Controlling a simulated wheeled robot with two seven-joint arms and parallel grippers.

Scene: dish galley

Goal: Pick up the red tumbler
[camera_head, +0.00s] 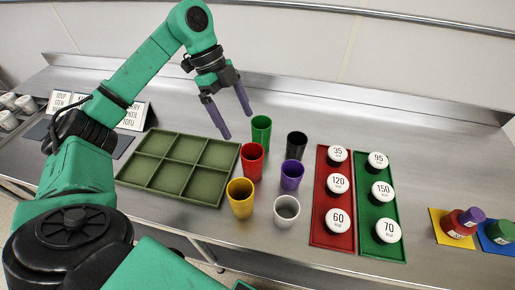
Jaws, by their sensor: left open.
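The red tumbler (252,162) stands upright on the steel counter, just right of the green compartment tray. It is between the green tumbler (261,131) behind it and the yellow tumbler (241,198) in front. My left gripper (237,124) is open and empty, its two purple fingers pointing down above and behind the red tumbler, near the green tumbler. It looks apart from the red tumbler. My right gripper does not show.
Black (297,146), purple (291,175) and clear (286,211) tumblers stand close on the right. The green tray (152,185) has empty compartments. Red (319,219) and green (366,222) trays hold white labelled lids. Label cards (133,116) stand at left. Bare counter lies behind the tumblers.

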